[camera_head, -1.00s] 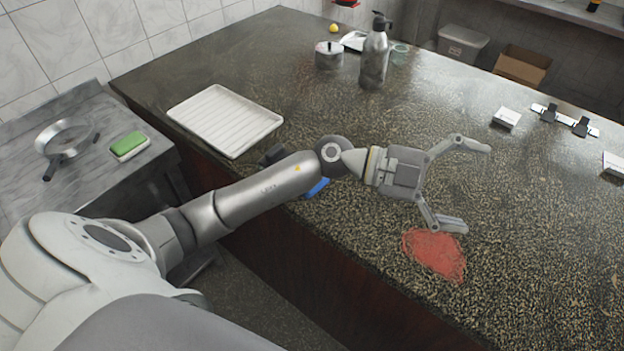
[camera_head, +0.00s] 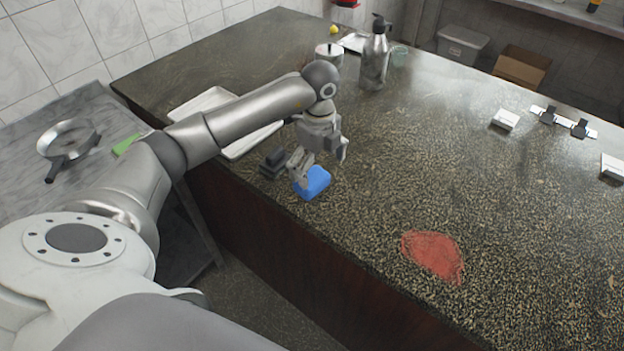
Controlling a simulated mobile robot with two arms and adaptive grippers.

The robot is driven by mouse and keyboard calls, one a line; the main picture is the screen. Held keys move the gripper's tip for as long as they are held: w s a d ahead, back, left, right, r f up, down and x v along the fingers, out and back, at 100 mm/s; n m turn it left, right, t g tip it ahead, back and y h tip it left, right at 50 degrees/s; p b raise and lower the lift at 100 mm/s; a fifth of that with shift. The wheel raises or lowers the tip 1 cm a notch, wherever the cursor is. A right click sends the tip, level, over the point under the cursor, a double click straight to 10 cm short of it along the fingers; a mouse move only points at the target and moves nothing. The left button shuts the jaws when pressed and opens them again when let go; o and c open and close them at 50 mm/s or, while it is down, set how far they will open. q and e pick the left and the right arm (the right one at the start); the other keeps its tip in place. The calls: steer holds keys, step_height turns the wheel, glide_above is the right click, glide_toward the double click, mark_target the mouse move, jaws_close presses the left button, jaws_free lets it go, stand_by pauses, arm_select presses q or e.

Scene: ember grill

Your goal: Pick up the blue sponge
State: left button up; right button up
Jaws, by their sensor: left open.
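The blue sponge (camera_head: 314,184) lies on the dark speckled counter, close to its front edge. My left gripper (camera_head: 322,168) points down just above and behind the sponge. Its fingers are apart, one at the sponge's left side and the other to the right and farther back. Part of the sponge's far left side is hidden by a finger. I cannot tell whether the finger touches it. My right gripper is not in view.
Dark blocks (camera_head: 272,164) sit just left of the sponge. A white ribbed tray (camera_head: 246,144) lies behind my left arm. A metal bottle (camera_head: 374,58) and a pot (camera_head: 328,55) stand farther back. A red patch (camera_head: 433,256) marks the counter at right, with clear room around it.

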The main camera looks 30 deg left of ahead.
mark_target(316, 180)
arm_select(q)
steer(key=shift+f, duration=0.65)
steer(key=shift+f+p, duration=0.4)
steer(key=shift+p, duration=0.1)
step_height(316, 180, down, 4)
steer(key=shift+a+r+p, duration=0.15)
steer(key=shift+r+p, duration=0.1)
steer(key=shift+p, duration=0.65)
steer(key=shift+f, duration=0.5)
steer(key=c, duration=0.9)
